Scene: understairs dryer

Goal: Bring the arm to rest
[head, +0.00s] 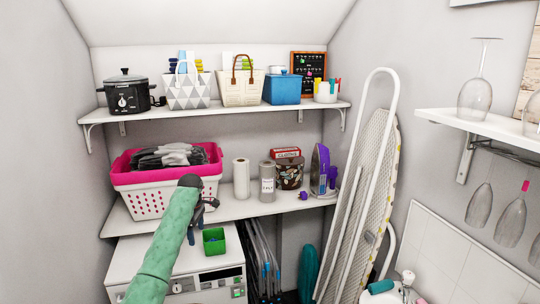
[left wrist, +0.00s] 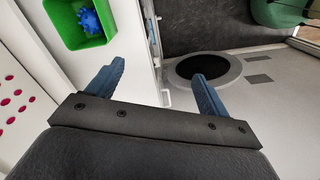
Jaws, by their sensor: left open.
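My left arm, in a green sleeve, reaches in from the bottom left of the head view. My left gripper (head: 205,207) is above the front of the white dryer top, between the pink-and-white basket and the green box. In the left wrist view its two blue fingers (left wrist: 158,90) are spread wide with nothing between them. The green box (left wrist: 80,25) holds a spiky blue ball (left wrist: 91,20). The green box also shows in the head view (head: 214,241), standing on the dryer (head: 165,258). My right gripper is not in view.
The laundry basket (head: 150,203) with dark cloth stands on the lower shelf (head: 245,208), beside paper rolls and an iron (head: 320,168). An ironing board (head: 370,190) leans at the right.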

